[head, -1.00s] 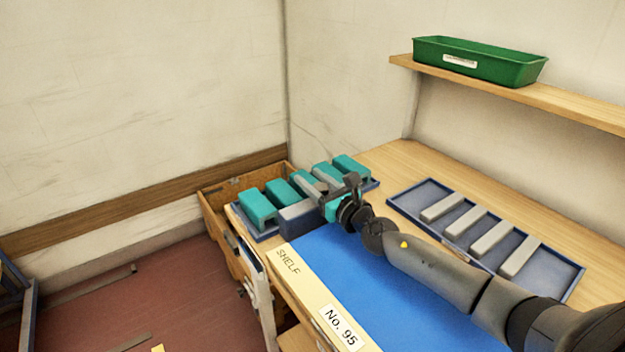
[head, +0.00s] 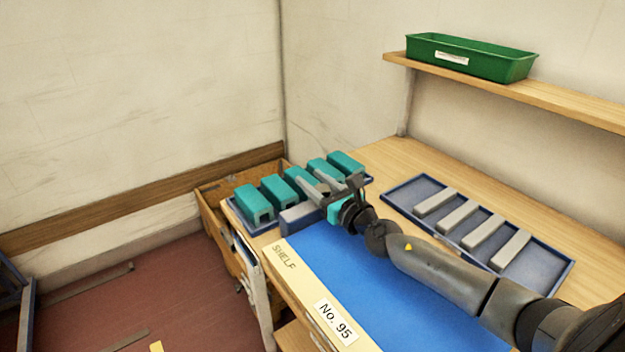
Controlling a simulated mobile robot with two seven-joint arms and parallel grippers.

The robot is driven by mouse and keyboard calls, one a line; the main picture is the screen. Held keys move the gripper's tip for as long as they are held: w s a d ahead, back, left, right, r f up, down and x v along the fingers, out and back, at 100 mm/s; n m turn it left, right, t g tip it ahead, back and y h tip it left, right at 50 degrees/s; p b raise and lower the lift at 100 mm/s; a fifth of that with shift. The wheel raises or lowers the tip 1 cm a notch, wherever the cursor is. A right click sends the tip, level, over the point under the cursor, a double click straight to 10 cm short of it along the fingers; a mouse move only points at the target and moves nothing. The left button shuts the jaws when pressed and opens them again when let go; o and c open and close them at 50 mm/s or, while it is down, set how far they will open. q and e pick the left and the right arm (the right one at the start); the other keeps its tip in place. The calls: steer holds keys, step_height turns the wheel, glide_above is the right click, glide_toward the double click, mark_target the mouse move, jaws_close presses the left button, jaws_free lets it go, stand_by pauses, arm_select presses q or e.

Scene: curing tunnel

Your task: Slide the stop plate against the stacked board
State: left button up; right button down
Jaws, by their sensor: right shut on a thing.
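My right gripper (head: 335,188) reaches in from the right over the front of a row of teal blocks (head: 254,203). It is shut on a teal piece (head: 335,211) just below its jaws; the fingers and wrist hide part of it. A grey-blue block (head: 300,218) lies against the left of this piece, in front of the row. I cannot tell whether the two are joined, nor which of these is the stop plate or the stacked board. My left gripper is not in view.
The teal blocks stand in a blue tray (head: 238,218) at the bench's far left end. A blue tray (head: 550,268) with several grey bars is at right. A green bin (head: 470,58) sits on a wall shelf (head: 590,104).

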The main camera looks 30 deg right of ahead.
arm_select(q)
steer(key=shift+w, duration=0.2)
arm_select(e)
steer(key=shift+c, duration=1.8)
jaws_free()
steer(key=shift+s, duration=0.5)
steer(key=s, duration=0.3)
steer(key=s+b, duration=0.1)
steer(key=s, duration=0.3)
steer(key=s+d, duration=0.1)
steer(key=s, duration=0.3)
steer(key=shift+s+f+b, duration=0.1)
steer(key=shift+s+b, duration=0.15)
steer(key=shift+b, duration=0.1)
steer(key=shift+s, duration=0.7)
steer(key=shift+s+d+b, duration=0.1)
steer(key=shift+s+b, duration=0.3)
steer(key=shift+s, duration=0.2)
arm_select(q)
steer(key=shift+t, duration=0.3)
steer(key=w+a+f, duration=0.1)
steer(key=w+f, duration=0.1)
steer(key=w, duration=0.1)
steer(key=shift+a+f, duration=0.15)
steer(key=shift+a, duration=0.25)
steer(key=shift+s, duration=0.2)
arm_select(e)
steer(key=shift+r, duration=0.2)
